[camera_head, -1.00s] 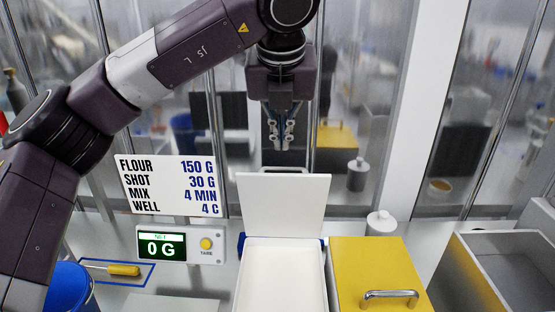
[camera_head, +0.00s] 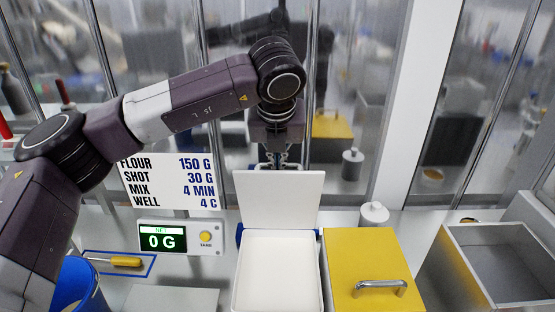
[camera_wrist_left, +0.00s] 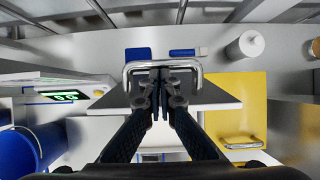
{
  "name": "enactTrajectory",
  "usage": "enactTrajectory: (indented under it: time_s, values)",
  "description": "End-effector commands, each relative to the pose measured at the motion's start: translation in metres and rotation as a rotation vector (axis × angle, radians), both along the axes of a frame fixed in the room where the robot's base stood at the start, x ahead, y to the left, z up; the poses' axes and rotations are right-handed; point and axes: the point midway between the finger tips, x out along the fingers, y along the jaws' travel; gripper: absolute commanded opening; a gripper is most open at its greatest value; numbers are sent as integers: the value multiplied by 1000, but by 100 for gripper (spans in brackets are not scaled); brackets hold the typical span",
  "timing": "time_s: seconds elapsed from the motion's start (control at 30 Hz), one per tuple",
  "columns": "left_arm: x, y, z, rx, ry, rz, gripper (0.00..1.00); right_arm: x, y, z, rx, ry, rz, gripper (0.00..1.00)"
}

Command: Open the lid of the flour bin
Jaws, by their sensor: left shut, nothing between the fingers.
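The flour bin (camera_head: 236,300) is a white open-topped box at the centre front of the head view, with a smooth white fill. Its white lid (camera_head: 278,200) stands up steeply at the bin's back edge, so the bin is open. My left gripper (camera_head: 280,160) is shut and empty behind the lid's top edge, with its fingertips partly hidden there. In the left wrist view, the shut fingers (camera_wrist_left: 159,88) point at the lid's metal handle (camera_wrist_left: 198,70). I cannot tell whether they touch it. My right gripper is out of view.
A yellow-lidded bin (camera_head: 360,255) with a metal handle stands right of the flour bin. A grey open box (camera_head: 500,240) is further right. A scale display (camera_head: 168,238), recipe sign (camera_head: 140,185) and blue bucket (camera_head: 82,290) are left. A white jar (camera_head: 374,213) stands behind the yellow lid.

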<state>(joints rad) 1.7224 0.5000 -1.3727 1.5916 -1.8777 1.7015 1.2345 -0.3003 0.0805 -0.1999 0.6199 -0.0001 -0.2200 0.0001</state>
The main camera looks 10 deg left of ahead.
Motion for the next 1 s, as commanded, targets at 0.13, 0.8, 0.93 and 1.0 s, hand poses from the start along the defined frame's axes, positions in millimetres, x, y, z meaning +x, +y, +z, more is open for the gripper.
enactTrajectory:
  time_s: [0.13,0.8,0.93,1.0]
  values:
    - [5,1,-1,0,0,1,0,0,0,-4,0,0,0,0]
    - [84,16,-3,0,1,-1,0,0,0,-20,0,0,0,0]
    - [84,17,-3,0,1,-1,0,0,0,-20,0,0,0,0]
    - [84,17,-3,0,1,-1,0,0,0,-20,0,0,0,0]
